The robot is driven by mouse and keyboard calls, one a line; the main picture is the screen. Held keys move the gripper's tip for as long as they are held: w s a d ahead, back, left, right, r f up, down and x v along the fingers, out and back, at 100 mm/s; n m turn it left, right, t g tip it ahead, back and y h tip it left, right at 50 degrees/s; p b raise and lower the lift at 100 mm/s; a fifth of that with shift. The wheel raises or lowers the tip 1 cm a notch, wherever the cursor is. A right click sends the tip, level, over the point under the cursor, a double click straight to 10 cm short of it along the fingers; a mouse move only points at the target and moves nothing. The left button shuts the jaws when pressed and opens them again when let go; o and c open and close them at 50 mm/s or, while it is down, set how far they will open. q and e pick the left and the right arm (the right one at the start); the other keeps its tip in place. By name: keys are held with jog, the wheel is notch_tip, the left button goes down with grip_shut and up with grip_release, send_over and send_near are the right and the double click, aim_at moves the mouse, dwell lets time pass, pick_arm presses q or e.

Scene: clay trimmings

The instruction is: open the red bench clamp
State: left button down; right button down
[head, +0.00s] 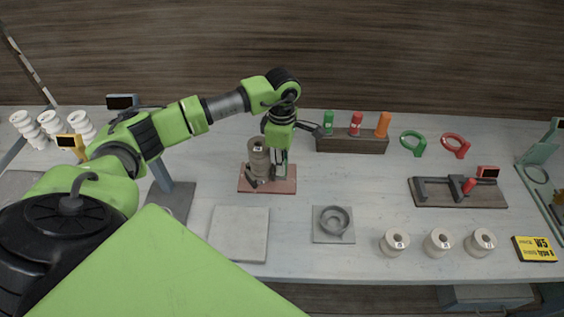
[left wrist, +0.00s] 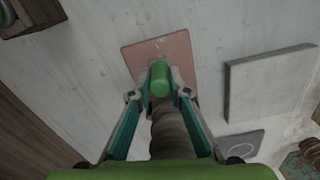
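The red bench clamp (head: 469,186) is a dark bar-shaped clamp with a red handle, on a brown wooden board (head: 490,198) at the right of the bench. Whether its jaws are open or shut is too small to tell. My left gripper (head: 280,172) is far to its left, pointing down over a pink board (head: 284,188). In the left wrist view its fingertips (left wrist: 160,92) flank a green cylinder (left wrist: 160,76) closely; I cannot tell if they grip it. A brown ribbed column (head: 258,152) stands beside the gripper. My right gripper is not in view.
A rack (head: 350,145) with green, red and orange pegs stands behind. Green and red rings (head: 455,146) lie behind the clamp. Several pale spools (head: 438,242) and a yellow sign (head: 534,249) lie in front. A grey dish (head: 334,222) and slab (head: 239,232) lie nearer the middle.

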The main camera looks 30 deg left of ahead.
pick_arm(q)
jog(key=shift+w+d+b, duration=0.4)
jog(key=shift+d+b, duration=0.1)
jog(key=shift+d, duration=0.2)
jog(key=shift+w+d+b, duration=0.4)
jog(key=shift+d+b, duration=0.05)
jog(key=shift+d, duration=0.2)
jog(key=shift+w+d, duration=0.2)
jog(key=shift+r, duration=0.1)
jog(key=c, duration=2)
grip_release()
jog(key=shift+o, duration=0.5)
jog(key=shift+d, duration=0.15)
jog(key=shift+r, duration=0.1)
notch_tip(320, 180, up, 12)
